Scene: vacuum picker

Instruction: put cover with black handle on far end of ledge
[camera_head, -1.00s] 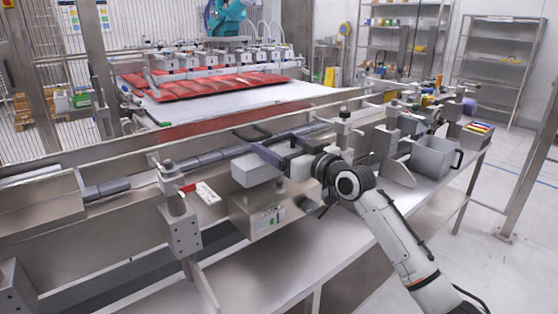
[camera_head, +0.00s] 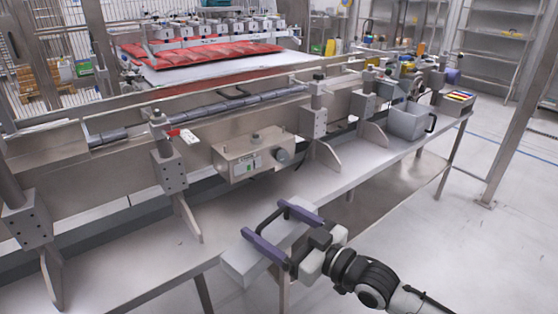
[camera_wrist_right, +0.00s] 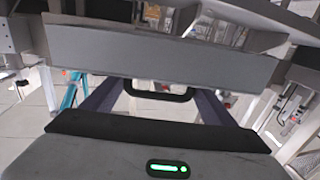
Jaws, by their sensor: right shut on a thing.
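The grey cover (camera_head: 241,266) with a black handle (camera_head: 266,216) is held by my right gripper (camera_head: 264,222), in front of the bench and near its front edge. The purple fingers are shut on it and part of its body lies below and behind them. In the right wrist view the cover (camera_wrist_right: 160,55) spans the picture as a wide grey plate, with the black handle (camera_wrist_right: 160,93) between the fingers. The long steel ledge (camera_head: 335,178) runs along the front of the machine, its far end at the right. My left gripper is not in view.
A steel box with a knob (camera_head: 240,160) sits at the middle of the machine front. Upright brackets (camera_head: 170,170) stand along the ledge. Floor at right is clear.

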